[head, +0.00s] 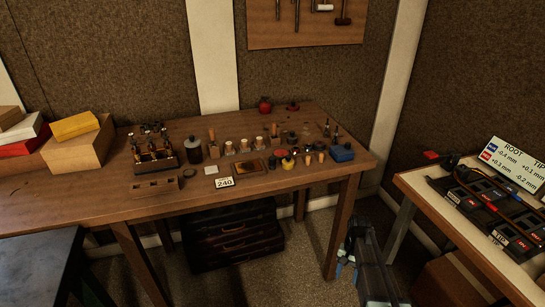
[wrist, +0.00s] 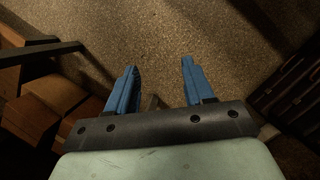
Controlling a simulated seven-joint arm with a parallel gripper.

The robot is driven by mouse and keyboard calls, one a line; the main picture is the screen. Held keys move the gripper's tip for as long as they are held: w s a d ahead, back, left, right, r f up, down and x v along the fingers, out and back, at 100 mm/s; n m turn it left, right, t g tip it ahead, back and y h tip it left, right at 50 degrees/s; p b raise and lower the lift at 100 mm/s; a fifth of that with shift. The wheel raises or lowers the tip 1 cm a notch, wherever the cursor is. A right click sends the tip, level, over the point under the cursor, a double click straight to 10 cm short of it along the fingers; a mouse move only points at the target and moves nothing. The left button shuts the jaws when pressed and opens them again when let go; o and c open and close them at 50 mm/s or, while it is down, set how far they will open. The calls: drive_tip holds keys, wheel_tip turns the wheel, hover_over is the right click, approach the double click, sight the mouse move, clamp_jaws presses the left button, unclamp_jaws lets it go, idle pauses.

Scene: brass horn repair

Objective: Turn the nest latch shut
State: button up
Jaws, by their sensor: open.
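Black nest-like fixtures (head: 484,207) with red and blue details lie on the light bench at the right of the head view. I cannot make out the latch itself or how it is turned. My gripper (head: 346,262) hangs low between the wooden table and that bench, well below and to the left of the fixtures. In the wrist view my gripper (wrist: 159,66) has its two blue fingers apart, with nothing between them but floor. The wrist view does not show the fixtures.
The wooden table (head: 90,208) carries several small bottles, tools and a card marked 246 (head: 225,182). A dark drawer chest (head: 230,238) stands beneath it. A sign headed ROOT and TIP (head: 512,163) stands behind the fixtures. Cardboard boxes (head: 450,280) sit under the right bench (head: 440,212).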

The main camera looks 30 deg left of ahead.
drive_tip(key=w+a+r+t, duration=0.1)
drive_tip(key=w+a+r, duration=0.2)
drive_tip(key=a+r, duration=0.35)
drive_tip(key=w+a+r, duration=0.4)
drive_tip(key=a+r, duration=0.2)
drive_tip(key=r, duration=0.2)
wheel_tip(320, 180, up, 33)
drive_tip(key=t, duration=0.2)
hover_over(273, 157)
drive_tip(key=shift+y, duration=0.3)
wheel_tip(273, 157, down, 14)
drive_tip(key=shift+f, duration=0.1)
clamp_jaws()
